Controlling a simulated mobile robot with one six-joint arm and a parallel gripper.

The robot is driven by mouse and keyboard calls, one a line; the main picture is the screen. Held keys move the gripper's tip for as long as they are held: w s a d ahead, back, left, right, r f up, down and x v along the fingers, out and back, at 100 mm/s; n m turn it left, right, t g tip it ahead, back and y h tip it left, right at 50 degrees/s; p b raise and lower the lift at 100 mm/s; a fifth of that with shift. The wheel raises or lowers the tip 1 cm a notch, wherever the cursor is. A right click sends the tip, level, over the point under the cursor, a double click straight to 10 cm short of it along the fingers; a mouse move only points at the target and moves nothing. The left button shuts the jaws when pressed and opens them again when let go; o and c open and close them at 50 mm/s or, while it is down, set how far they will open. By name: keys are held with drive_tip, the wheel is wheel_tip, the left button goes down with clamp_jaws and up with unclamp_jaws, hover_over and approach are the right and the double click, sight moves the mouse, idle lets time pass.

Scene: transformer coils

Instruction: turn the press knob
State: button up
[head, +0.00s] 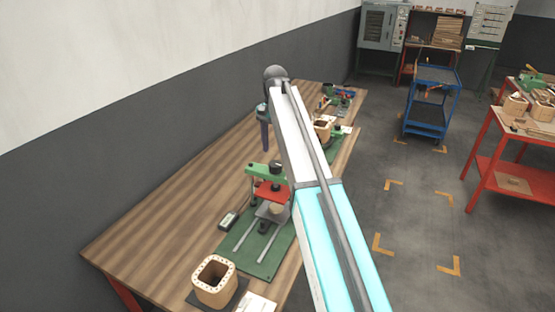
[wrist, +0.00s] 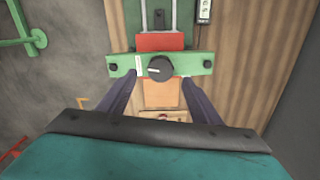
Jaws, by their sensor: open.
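The press stands on a green base plate (head: 262,252) on the wooden bench. Its green crossbar (wrist: 120,66) carries a round black knob (wrist: 160,68) with a short white mark, lying roughly crosswise. In the head view the knob (head: 276,168) is partly beside my arm, above a red plate (head: 270,191). My gripper (wrist: 158,79) is open and empty. In the wrist view its dark fingers lie left and right of the knob's lower edge, apart from it. In the head view my gripper (head: 266,148) points down near the knob; the exact height gap is unclear.
A wooden coil frame (head: 214,280) stands at the bench's near end. My arm hides part of the bench. Left bench surface is clear. A blue cart (head: 432,100) and red table (head: 510,170) stand right.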

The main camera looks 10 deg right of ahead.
sight(276, 164)
drive_tip(key=shift+f+p, duration=0.9)
drive_tip(key=shift+f, duration=2.15)
drive_tip(key=shift+c, duration=0.6)
drive_tip(key=c, duration=1)
drive_tip(key=shift+o, duration=0.3)
drive_tip(key=shift+d, duration=0.1)
